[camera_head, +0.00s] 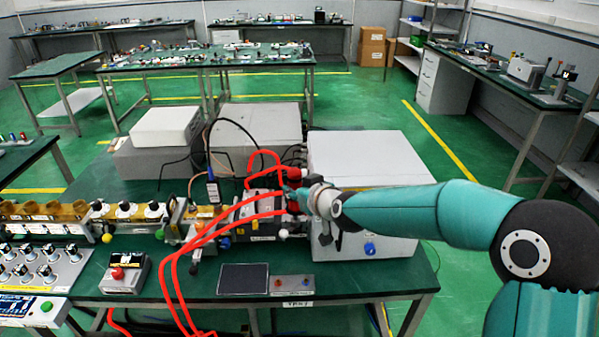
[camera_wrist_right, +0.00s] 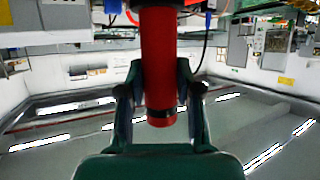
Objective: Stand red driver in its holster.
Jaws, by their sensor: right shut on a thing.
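My right gripper (camera_head: 298,196) reaches in from the right over the bench, in front of the big white box. In the right wrist view it (camera_wrist_right: 158,88) is shut on the red driver (camera_wrist_right: 158,50), a thick red cylinder with a dark band near one end. In the head view a red part of the driver (camera_head: 291,173) shows just above the fingers. The driver's tip is not clear in either view. I cannot make out the holster for certain. My left gripper is not in view.
Red cables (camera_head: 205,235) loop over the bench around the gripper. A large white box (camera_head: 370,160) stands right behind it. A dark flat panel (camera_head: 243,279), a small button box (camera_head: 292,284) and a red-button box (camera_head: 125,273) lie along the front.

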